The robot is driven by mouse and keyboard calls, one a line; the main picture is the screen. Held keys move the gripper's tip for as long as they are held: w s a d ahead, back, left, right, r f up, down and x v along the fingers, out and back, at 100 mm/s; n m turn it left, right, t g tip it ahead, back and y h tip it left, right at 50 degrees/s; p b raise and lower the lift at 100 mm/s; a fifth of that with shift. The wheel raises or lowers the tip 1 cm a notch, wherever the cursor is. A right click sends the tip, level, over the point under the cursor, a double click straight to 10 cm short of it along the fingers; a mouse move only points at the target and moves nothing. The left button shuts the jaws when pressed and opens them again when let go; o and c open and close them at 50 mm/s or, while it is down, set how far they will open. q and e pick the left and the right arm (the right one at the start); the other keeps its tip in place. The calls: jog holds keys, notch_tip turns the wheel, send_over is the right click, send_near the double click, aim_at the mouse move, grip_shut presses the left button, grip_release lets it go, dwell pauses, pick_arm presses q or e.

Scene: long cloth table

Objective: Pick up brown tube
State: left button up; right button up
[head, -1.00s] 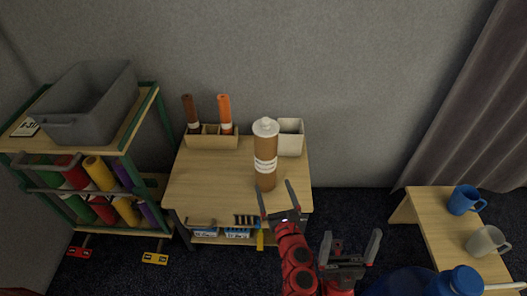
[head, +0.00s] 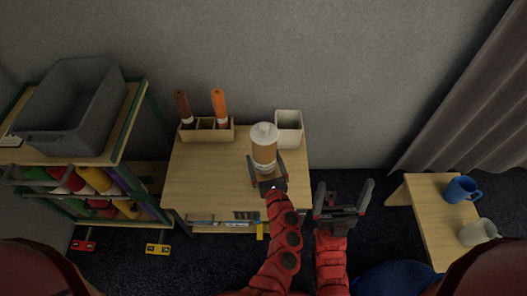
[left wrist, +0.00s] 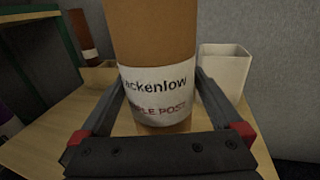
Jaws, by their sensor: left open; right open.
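A large brown tube (head: 264,153) with a white cap and a white label stands upright on the wooden side table (head: 205,182). In the left wrist view the brown tube (left wrist: 155,35) fills the middle, its top cut off, with printed text on its label. My left gripper (head: 267,168) is open, low at the tube's near side, with one finger on each side of it. Whether the fingers touch the tube I cannot tell. My right gripper (head: 344,190) is open and empty, right of the table.
Behind the tube stand a wooden holder (head: 205,134) with a dark brown and an orange roll, and a white square cup (head: 289,128). A shelf rack with a grey bin (head: 75,110) is at left. A low table with a blue mug (head: 461,189) and a pale mug (head: 478,231) is at right.

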pick_arm(q)
jog(key=shift+s, duration=0.1)
jog(key=shift+c, duration=1)
jog(key=c, duration=1)
jog(key=shift+r, duration=0.1)
jog(key=shift+c, duration=0.2)
